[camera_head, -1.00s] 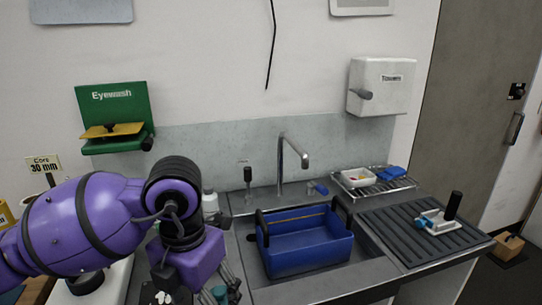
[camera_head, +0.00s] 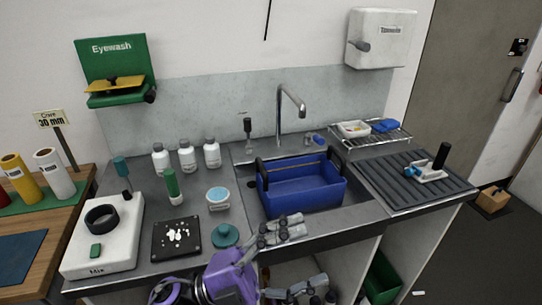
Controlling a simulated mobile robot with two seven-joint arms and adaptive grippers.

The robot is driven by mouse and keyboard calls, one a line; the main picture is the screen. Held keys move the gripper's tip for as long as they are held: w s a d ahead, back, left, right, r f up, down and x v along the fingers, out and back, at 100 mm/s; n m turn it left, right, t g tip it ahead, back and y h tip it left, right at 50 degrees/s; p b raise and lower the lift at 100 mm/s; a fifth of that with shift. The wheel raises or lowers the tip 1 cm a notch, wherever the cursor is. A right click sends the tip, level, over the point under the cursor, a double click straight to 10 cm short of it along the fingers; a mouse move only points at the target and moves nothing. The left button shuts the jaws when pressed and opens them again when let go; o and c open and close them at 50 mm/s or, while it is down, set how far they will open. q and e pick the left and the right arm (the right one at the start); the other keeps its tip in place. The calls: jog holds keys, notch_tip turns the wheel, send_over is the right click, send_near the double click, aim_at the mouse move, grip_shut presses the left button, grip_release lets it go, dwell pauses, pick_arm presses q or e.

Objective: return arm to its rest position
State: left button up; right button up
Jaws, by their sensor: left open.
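My left gripper (camera_head: 306,257) is at the bottom centre of the head view, on a purple arm. Its grey fingers are spread apart, open and empty, in front of the sink counter's front edge. One finger overlaps the counter's edge in the picture, below the blue basin (camera_head: 303,190). I cannot tell whether it touches anything. Most of the arm is below the picture. My right gripper is not in view.
The counter holds white bottles (camera_head: 187,156), a mixer (camera_head: 104,240), a black plate with white bits (camera_head: 177,238), a teal lid (camera_head: 225,235) and a tub (camera_head: 217,198). A faucet (camera_head: 280,110) rises behind the basin. A wooden table (camera_head: 52,238) stands at left.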

pick_arm(q)
jog(key=w+a+f+n+t+y, duration=0.2)
jog(key=a+f+n+t+y, duration=0.55)
jog(key=f+n, duration=0.2)
jog(key=w+a+f+n+t+y, duration=0.3)
jog(key=a+f+n+t+y, duration=0.3)
jog(key=a+f+n+y, duration=0.4)
jog(key=s+a+f+n+g+y, duration=0.2)
jog(key=s+a+f+n+g, duration=0.1)
jog(key=s+f, duration=0.7)
jog(key=s+a+f+n+g+y+p, duration=0.1)
jog(key=s+a+f+n+g, duration=0.3)
jog(key=s+f, duration=0.6)
jog(key=shift+s+a+f+n+g+y, duration=0.15)
jog(key=shift+s+f+n+g+y, duration=0.25)
jog(key=shift+g, duration=0.45)
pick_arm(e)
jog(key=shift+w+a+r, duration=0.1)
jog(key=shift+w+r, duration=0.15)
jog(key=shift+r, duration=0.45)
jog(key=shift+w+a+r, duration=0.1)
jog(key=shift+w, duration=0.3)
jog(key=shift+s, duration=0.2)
